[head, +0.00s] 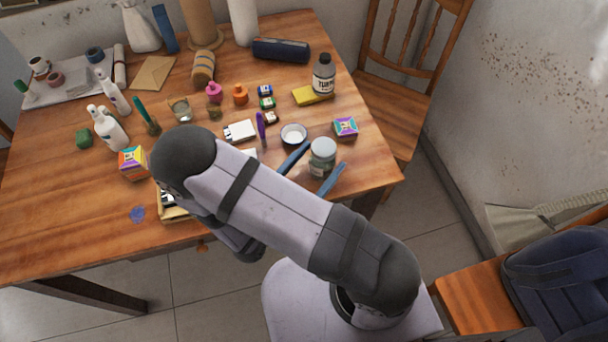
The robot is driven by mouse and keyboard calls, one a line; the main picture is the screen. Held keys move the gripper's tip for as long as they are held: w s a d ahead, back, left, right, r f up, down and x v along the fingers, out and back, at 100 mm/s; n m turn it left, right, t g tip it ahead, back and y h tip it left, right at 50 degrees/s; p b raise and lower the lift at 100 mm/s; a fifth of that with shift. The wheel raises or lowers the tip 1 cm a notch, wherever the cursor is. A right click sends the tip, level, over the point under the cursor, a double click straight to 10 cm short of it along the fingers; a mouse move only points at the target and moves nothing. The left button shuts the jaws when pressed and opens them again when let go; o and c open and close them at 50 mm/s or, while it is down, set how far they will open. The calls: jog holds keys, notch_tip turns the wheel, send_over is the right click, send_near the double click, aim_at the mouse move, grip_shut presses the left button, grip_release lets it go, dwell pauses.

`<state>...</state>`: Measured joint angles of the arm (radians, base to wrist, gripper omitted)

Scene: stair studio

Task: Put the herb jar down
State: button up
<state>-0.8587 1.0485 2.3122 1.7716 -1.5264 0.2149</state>
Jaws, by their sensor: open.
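The herb jar (323,153), a small glass jar with a pale lid and greenish contents, stands upright near the table's right front edge. It appears to rest on the wooden table (60,225), though its base is partly hard to see. My gripper (327,153) is open, with one blue finger on each side of the jar. A gap shows between the jar and the left finger; contact on the right is unclear. My arm hides the gripper's body.
A white round dish (293,134), a colourful cube (345,127) and a purple marker (261,130) are close to the jar. A dark-capped bottle (324,74) stands behind, by a yellow block (306,95). A wooden chair (398,100) stands beyond the right edge.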

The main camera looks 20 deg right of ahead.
jog(key=b+v, duration=0.2)
jog(key=v, duration=1)
dwell(0.3)
